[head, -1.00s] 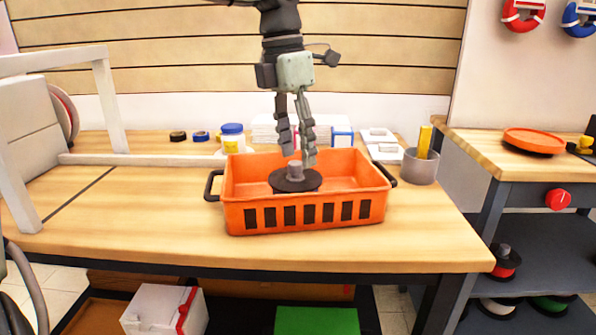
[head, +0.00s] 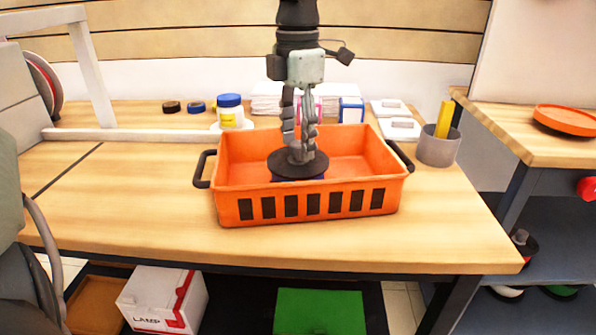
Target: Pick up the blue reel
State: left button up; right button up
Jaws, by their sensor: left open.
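The blue reel (head: 284,167) is in the orange crate (head: 306,206), near its front wall. Its round dark grey top flange faces up, and a strip of blue shows just under it. The front wall hides the lower part. My left gripper (head: 301,157) comes down from above, with its fingers pointing down at the middle of the reel. It is open, with the fingertips around the reel's central hub, close to the flange. The fingers mostly hide the hub, so I cannot tell whether they touch it. My right gripper is not in view.
The crate has dark handles and stands on the wooden bench (head: 150,225). Behind it are a blue-lidded jar (head: 231,112) and tape rolls (head: 196,107). A grey cup (head: 438,148) with a yellow item stands right. The bench's front left is clear.

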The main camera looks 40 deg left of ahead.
pick_arm(q)
jog(key=shift+f, duration=0.75)
grip_shut()
jog(key=shift+w+r, duration=0.1)
